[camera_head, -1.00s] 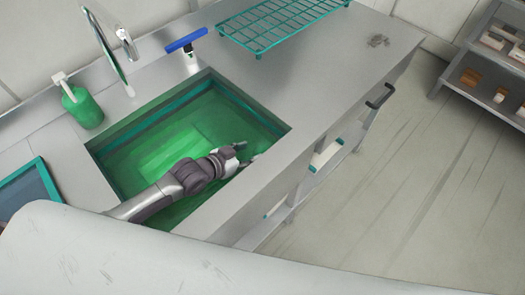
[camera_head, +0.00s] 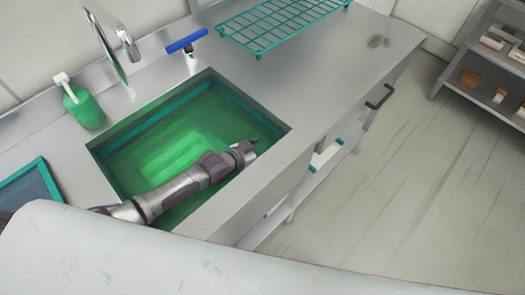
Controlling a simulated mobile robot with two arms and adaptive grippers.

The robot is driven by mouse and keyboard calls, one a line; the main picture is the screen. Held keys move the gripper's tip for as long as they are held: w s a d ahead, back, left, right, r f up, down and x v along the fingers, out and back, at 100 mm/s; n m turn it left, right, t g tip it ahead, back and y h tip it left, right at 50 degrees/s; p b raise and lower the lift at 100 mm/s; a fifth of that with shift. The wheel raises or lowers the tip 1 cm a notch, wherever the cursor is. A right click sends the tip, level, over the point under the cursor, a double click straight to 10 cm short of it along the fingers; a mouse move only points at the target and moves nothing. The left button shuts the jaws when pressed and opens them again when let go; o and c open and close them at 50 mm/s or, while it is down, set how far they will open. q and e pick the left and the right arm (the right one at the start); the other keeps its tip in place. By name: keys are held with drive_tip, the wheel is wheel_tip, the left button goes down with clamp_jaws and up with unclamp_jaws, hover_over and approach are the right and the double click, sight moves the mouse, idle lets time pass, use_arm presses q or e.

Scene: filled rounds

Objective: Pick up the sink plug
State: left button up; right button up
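The sink (camera_head: 150,165) is set in the steel counter, and its inside is green with a pale bright patch in the middle. I cannot make out a sink plug anywhere in view. My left arm reaches across the sink from the lower left. My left gripper (camera_head: 253,144) is at the right end of the sink, near its right wall. Its fingers are small, dark and seen nearly end-on, so I cannot tell whether they are open or hold anything. My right gripper is not in view.
A tap (camera_head: 107,45) and a green bottle (camera_head: 84,107) stand behind the sink. A teal-edged tray (camera_head: 38,182) lies at left.

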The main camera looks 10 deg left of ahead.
use_arm(q)
clamp_jaws()
